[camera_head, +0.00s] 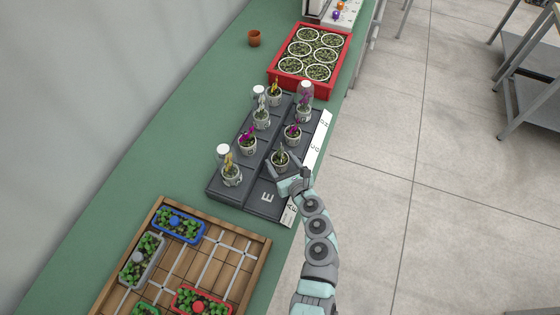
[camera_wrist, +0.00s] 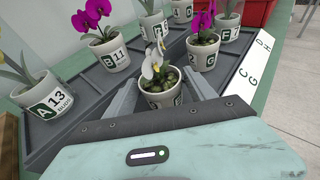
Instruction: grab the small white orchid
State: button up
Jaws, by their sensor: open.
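The small white orchid (camera_wrist: 152,68) stands upright in a pale round pot (camera_wrist: 162,97) filled with dark pebbles. In the head view its pot (camera_head: 280,160) sits in the near right part of the dark tray. My gripper (camera_wrist: 163,88) is open, with one finger on each side of the pot. The right finger looks close to the pot wall; I cannot tell whether either finger touches. In the head view my gripper (camera_head: 281,168) reaches in from the tray's near right edge.
The dark tray (camera_head: 265,198) holds several other potted orchids, including magenta ones (camera_wrist: 205,22) behind the white one, and some glass covers. A red crate (camera_head: 305,90) of pots lies beyond. A wooden grid tray (camera_head: 258,250) lies nearer.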

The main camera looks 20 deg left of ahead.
jog(key=shift+w+a+f, duration=0.2)
jog(key=shift+w+a, duration=0.15)
jog(key=shift+w, duration=0.05)
jog(key=shift+c, duration=0.3)
grip_shut()
